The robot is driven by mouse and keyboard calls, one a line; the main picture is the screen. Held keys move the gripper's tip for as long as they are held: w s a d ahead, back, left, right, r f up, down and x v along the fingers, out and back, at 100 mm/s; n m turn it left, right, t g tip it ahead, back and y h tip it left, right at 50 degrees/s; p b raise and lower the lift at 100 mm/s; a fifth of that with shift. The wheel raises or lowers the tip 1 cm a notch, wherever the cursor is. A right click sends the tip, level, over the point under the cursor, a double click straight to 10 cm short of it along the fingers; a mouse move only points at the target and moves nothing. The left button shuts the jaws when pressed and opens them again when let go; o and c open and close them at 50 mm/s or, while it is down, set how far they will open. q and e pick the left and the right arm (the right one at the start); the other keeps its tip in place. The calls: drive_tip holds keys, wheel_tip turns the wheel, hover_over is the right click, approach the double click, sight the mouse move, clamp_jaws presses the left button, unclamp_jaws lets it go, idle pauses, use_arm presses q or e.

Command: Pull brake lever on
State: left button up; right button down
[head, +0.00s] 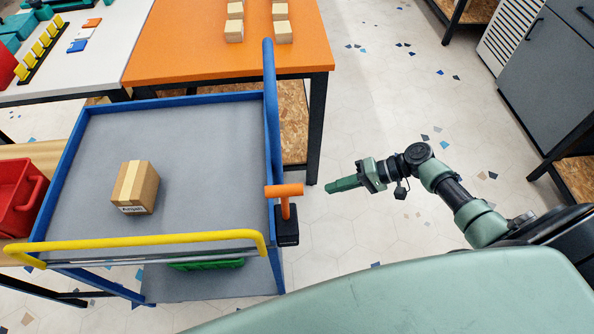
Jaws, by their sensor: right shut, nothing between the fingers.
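The brake lever (284,200) is orange with a T-shaped top. It stands up from a black base (287,232) on the right side of a blue cart (274,150). My right gripper (333,187) is shut and empty. It is to the right of the lever, apart from it, with its fingers pointing left toward the cart. My left gripper is not in view.
A cardboard box (135,188) sits on the cart's grey top. A yellow handle bar (150,243) runs along the cart's near edge. An orange table (200,55) with small boxes stands behind. A red bin (18,198) is at left.

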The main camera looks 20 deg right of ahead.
sight(285, 203)
wheel_tip(285, 203, up, 24)
drive_tip(key=s+a+n+g+y, duration=0.2)
drive_tip(key=n+g+y, duration=0.1)
drive_tip(key=n+y, duration=0.2)
drive_tip(key=shift+a+f+n+y, duration=0.2)
drive_tip(key=shift+f+n+y, duration=0.1)
drive_tip(key=shift+y, duration=0.4)
drive_tip(key=s+a+f+p, duration=0.1)
drive_tip(key=s+a+p, duration=0.2)
drive_tip(key=a, duration=0.8)
drive_tip(key=shift+f+p, duration=0.15)
drive_tip(key=shift+p, duration=0.75)
drive_tip(key=shift+s, duration=0.1)
drive_tip(key=shift+s, duration=0.1)
